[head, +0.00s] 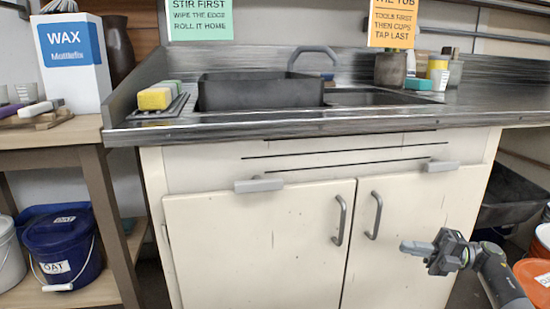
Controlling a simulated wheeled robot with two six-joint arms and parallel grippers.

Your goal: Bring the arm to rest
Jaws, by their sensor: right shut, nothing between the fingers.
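My right gripper (417,248) is in the lower right, in front of the right cabinet door (400,215). Its fingers are shut with nothing between them and point to the left. The arm behind it comes in from the lower right corner. The gripper appears apart from the cabinet handles. My left gripper is not in view.
A metal counter (300,121) with a dark tub (262,93) spans the back. Orange buckets (534,280) stand close to my right arm. A wooden shelf with a blue bucket (62,245) is at the left. Closed cabinet doors fill the middle.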

